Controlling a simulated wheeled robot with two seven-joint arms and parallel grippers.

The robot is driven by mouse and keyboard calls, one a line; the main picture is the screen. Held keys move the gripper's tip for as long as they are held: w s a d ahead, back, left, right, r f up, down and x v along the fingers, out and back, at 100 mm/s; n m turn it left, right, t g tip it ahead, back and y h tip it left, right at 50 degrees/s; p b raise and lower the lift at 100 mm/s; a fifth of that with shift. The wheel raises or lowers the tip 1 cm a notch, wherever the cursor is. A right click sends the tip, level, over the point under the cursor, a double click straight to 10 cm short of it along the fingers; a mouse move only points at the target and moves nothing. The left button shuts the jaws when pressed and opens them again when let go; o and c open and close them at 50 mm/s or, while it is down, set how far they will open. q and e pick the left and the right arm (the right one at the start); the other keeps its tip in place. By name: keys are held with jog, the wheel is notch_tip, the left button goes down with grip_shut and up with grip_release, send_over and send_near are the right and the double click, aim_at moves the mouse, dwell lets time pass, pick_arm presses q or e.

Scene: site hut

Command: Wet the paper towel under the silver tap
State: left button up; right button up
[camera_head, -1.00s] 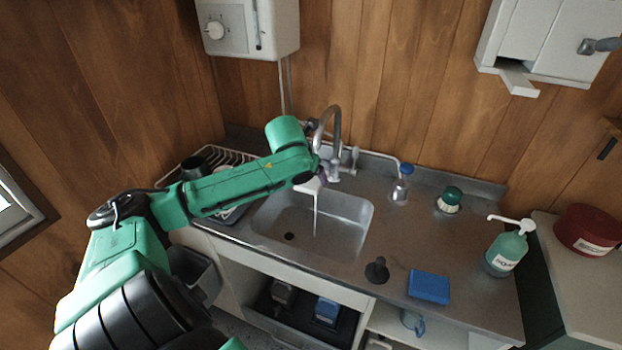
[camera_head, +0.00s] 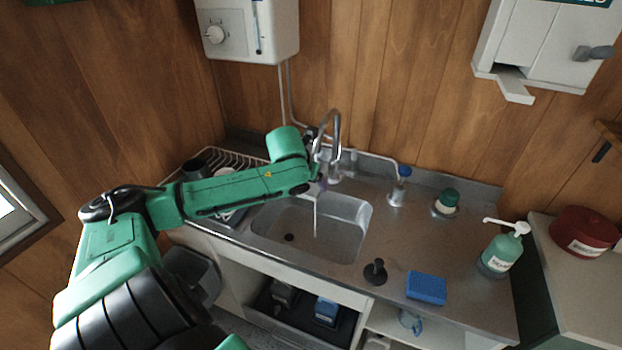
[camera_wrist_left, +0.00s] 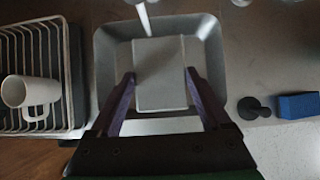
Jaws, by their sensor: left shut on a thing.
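The silver tap (camera_head: 335,122) arches over the steel sink (camera_head: 345,242), and a white stream of water (camera_head: 316,215) falls from it into the basin. My left gripper (camera_wrist_left: 160,88) is under the tap, its purple fingers shut on the pale grey paper towel (camera_wrist_left: 160,80). In the left wrist view the towel hangs flat over the basin, and the stream (camera_wrist_left: 144,18) ends at its upper edge. In the head view my green arm hides most of the gripper and towel. I cannot tell how wet the towel is. My right gripper is out of view.
A wire rack (camera_head: 235,157) with a mug (camera_wrist_left: 30,92) stands left of the sink. Right of it are a black plug (camera_head: 375,272), a blue sponge (camera_head: 427,288), a brush (camera_head: 447,202) and a soap bottle (camera_head: 500,255). A white wall dispenser (camera_head: 545,45) hangs at upper right.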

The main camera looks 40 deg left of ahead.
aim_at(313, 197)
pick_arm(q)
jog(key=s+d+p, duration=0.3)
jog(key=shift+s+d+r+p, duration=0.15)
jog(key=shift+s+d+p, duration=0.1)
jog(key=shift+d+p, duration=0.15)
jog(key=shift+s+d, duration=0.1)
jog(key=shift+s, duration=0.05)
dwell(1.0)
jog(key=shift+s+d+r+p, duration=0.15)
jog(key=shift+p, duration=0.25)
jog(key=shift+s+d+r+p, duration=0.45)
jog(key=shift+r+p, duration=0.25)
jog(key=shift+p, duration=0.55)
jog(key=shift+s+d+r+b, duration=0.4)
jog(key=shift+s+d+r, duration=0.6)
jog(key=shift+s+d, duration=0.2)
